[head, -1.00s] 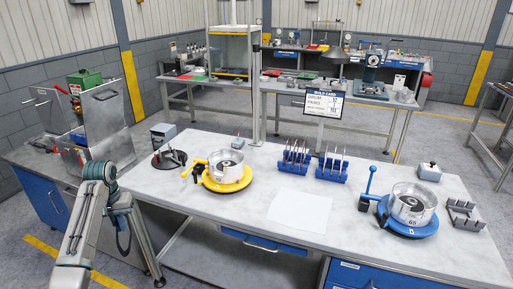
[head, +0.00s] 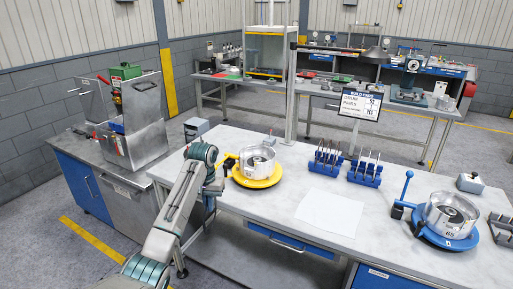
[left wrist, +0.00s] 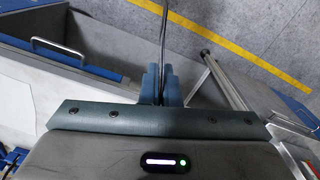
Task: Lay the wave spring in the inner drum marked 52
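A metal drum (head: 257,157) sits on a yellow turntable (head: 257,182) at the left of the white table; its number is not readable. A second drum (head: 450,212), which appears marked 65, sits on a blue turntable (head: 446,238) at the right. My left arm reaches up to the table's left edge, just left of the yellow turntable. In the left wrist view my left gripper (left wrist: 160,85) is shut on a thin dark band seen edge-on, apparently the wave spring (left wrist: 163,35). In the head view the arm mostly hides the gripper. My right gripper is out of view.
A build card (head: 362,104) stands behind the table and seems to read 52. Blue racks of pins (head: 365,175) stand at the table's back middle. A white sheet (head: 328,210) lies in front. A side bench with a metal bin (head: 135,145) is at left.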

